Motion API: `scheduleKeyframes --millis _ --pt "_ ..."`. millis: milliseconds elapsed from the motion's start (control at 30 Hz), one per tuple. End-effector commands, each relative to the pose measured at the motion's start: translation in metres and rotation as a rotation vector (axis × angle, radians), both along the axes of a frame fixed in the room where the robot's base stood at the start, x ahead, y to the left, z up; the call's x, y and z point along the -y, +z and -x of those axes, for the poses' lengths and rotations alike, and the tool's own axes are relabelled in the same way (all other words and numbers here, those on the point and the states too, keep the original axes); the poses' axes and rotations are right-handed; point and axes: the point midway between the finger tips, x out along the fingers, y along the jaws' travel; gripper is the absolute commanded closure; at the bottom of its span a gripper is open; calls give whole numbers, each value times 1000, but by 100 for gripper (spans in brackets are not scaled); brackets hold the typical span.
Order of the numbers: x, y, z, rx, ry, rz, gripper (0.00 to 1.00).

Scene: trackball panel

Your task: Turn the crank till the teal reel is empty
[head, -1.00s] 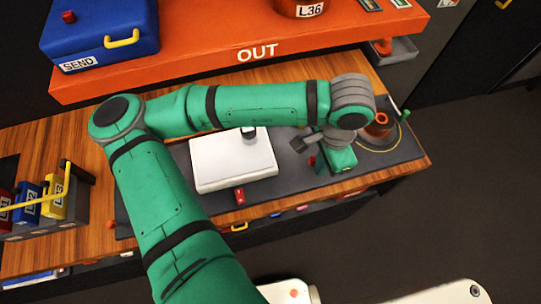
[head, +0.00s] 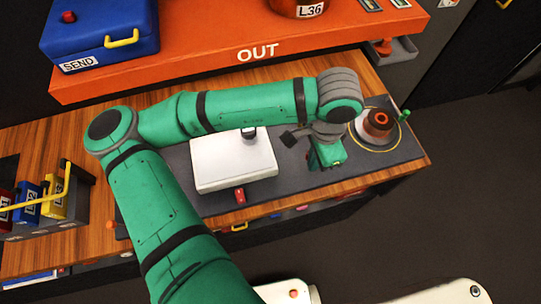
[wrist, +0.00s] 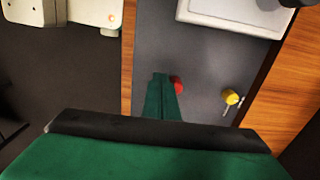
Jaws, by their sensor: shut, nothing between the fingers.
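In the head view, my gripper (head: 328,152) is green and points down over the right part of the dark panel. In the wrist view its green fingers (wrist: 162,92) are together with nothing between them, beside a red knob (wrist: 177,84). Right of my gripper in the head view stands a round cone-shaped piece (head: 378,122) with an orange top, with a thin yellow ring around it. A small green upright handle (head: 405,114) is at its right, apart from my gripper; I cannot tell if it is the crank. I cannot make out a teal reel.
A white box (head: 232,163) with a dark knob lies left of my gripper, with a red handle (head: 240,195) in front. The orange OUT shelf (head: 200,70) runs behind. A yellow knob (wrist: 231,97) shows in the wrist view.

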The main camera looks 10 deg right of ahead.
Motion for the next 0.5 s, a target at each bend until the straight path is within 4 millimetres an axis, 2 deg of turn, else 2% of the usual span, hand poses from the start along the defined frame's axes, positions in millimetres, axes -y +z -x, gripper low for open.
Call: scheduleKeyframes --millis 500 --pt "-3 0 -10 1 0 1 100"
